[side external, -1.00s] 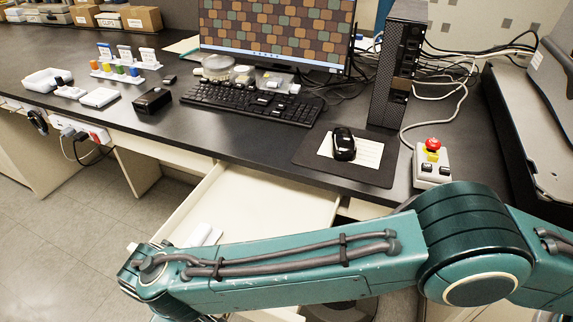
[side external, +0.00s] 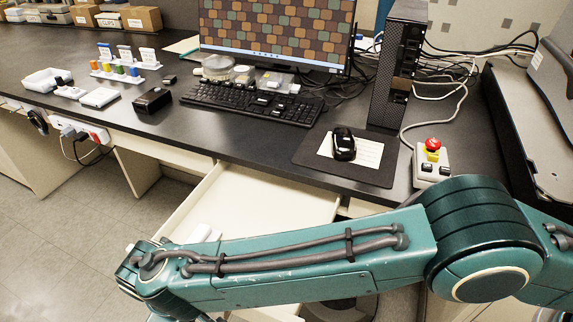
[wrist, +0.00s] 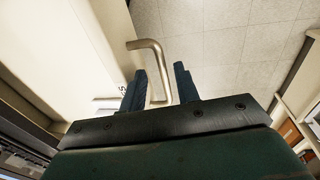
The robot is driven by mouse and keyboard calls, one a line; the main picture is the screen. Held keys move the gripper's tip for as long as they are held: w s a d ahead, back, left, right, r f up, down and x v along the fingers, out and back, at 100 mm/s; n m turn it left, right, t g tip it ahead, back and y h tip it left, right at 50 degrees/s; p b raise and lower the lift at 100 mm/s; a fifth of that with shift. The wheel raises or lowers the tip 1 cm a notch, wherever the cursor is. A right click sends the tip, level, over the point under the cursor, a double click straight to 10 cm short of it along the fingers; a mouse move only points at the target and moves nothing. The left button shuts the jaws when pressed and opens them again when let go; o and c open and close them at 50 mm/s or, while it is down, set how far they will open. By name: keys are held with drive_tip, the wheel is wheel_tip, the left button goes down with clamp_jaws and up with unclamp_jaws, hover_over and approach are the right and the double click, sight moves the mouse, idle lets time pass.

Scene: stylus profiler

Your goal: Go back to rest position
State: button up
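My gripper (wrist: 160,70) shows in the wrist view with its two dark fingers apart. A metal bar handle (wrist: 156,62) on a pale drawer front appears between the fingers, with visible gaps to both; I cannot tell its depth relative to the fingertips. In the side external view my teal arm crosses low in front of the desk. The gripper's fingers are not visible there. A white drawer (side external: 262,190) stands pulled open under the desk, its front part hidden behind my arm.
The black desk (side external: 235,145) holds a keyboard (side external: 250,103), a mouse (side external: 343,146) on a pad, a computer tower (side external: 394,75) and a control box with a red button (side external: 433,144). A monitor (side external: 275,30) stands at the back. Open floor (side external: 60,250) lies at left.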

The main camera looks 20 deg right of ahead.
drive_tip(key=w+d+r+m+y, duration=0.1)
drive_tip(key=w+d+r, duration=0.3)
drive_tip(key=d+r, duration=0.25)
drive_tip(key=w+d+r+m, duration=0.1)
drive_tip(key=w+d+r, duration=0.2)
drive_tip(key=d+r, duration=0.35)
drive_tip(key=d+r+m+t, duration=0.2)
drive_tip(key=d+r, duration=1.1)
drive_tip(key=d, duration=0.4)
drive_tip(key=s+d+r+m, duration=0.1)
drive_tip(key=s+d+r, duration=0.1)
drive_tip(key=s+d, duration=0.35)
drive_tip(key=s+d+r+m, duration=0.2)
drive_tip(key=s+d, duration=0.1)
drive_tip(key=d, duration=0.6)
drive_tip(key=s+d+f+m+t, duration=0.1)
drive_tip(key=s+d+f, duration=0.1)
drive_tip(key=s+d, duration=0.2)
drive_tip(key=s+d+f+m+t, duration=0.1)
drive_tip(key=s+d, duration=0.3)
drive_tip(key=s, duration=0.5)
drive_tip(key=shift+s+f, duration=0.35)
drive_tip(key=shift+f, duration=0.3)
